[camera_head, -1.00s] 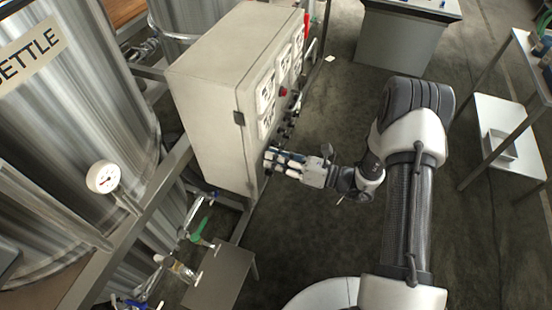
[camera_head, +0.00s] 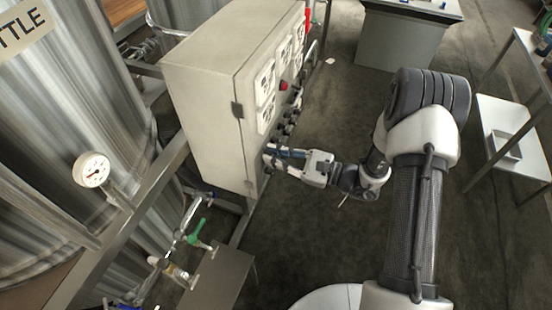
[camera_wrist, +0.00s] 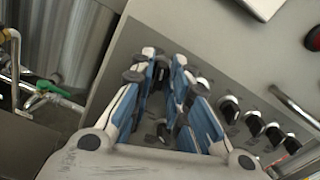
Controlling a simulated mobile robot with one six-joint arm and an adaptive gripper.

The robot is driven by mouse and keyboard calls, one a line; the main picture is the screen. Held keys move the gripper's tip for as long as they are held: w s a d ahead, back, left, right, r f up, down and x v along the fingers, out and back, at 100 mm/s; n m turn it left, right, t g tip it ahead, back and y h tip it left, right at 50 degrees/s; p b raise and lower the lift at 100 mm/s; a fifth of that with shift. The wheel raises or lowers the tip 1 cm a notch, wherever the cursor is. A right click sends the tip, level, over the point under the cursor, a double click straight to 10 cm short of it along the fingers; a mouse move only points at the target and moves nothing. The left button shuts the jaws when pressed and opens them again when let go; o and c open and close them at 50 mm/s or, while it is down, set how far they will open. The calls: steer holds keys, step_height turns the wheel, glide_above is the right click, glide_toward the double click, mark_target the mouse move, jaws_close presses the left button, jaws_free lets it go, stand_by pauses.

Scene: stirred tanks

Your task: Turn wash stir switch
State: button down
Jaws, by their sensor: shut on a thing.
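The grey control cabinet (camera_head: 200,105) stands at the centre of the head view, with a column of dark switch knobs on its right-hand front face. My gripper (camera_head: 270,156) is at the low near end of that face, its fingers touching or almost touching the panel. In the wrist view the blue-and-white fingers of my gripper (camera_wrist: 165,72) are closed around a switch knob at the panel; the fingers hide most of it, and I cannot read its label or setting. A row of black-and-white switch knobs (camera_wrist: 253,122) runs to the right of the fingers, free of them.
A red button (camera_wrist: 314,38) and a metal handle (camera_wrist: 290,105) are on the panel to the right. Steel tanks (camera_head: 70,120) with a gauge (camera_head: 92,170) and a green-handled valve (camera_head: 196,232) stand left.

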steer(key=shift+n+b, duration=0.6)
steer(key=shift+n, duration=0.6)
steer(key=c, duration=1.7)
jaws_free()
steer(key=v, duration=1.2)
steer(key=shift+r, duration=0.1)
